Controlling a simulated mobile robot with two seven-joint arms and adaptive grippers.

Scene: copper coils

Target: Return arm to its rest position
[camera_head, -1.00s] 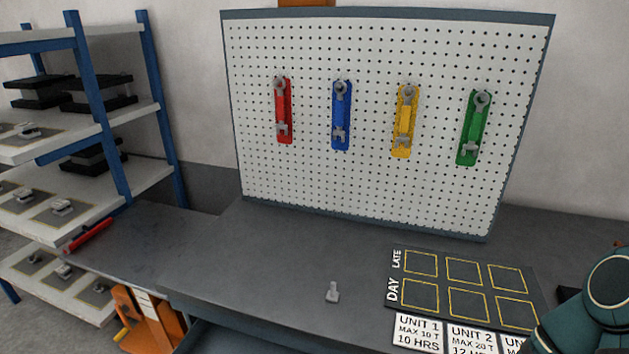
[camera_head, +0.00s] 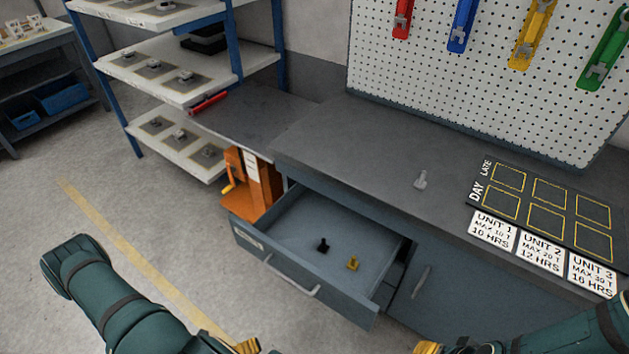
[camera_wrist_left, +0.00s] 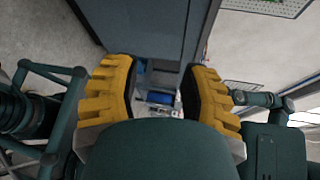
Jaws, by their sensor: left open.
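My left arm comes in from the lower left in the head view, with its yellow-tipped left gripper (camera_head: 248,346) at the bottom edge, in front of the open drawer. The left wrist view shows this gripper's two yellow fingers (camera_wrist_left: 162,95) spread apart with nothing between them. My right arm comes in from the lower right. Only a yellow bit of the right gripper (camera_head: 428,348) shows at the bottom edge, so its jaw state is hidden.
The drawer (camera_head: 290,270) stands pulled out, holding a black piece (camera_head: 323,245) and a yellow piece (camera_head: 353,263). A grey piece (camera_head: 421,180) stands on the workbench (camera_head: 350,150). An orange device (camera_head: 252,190) is left of the drawer. Floor at left is clear.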

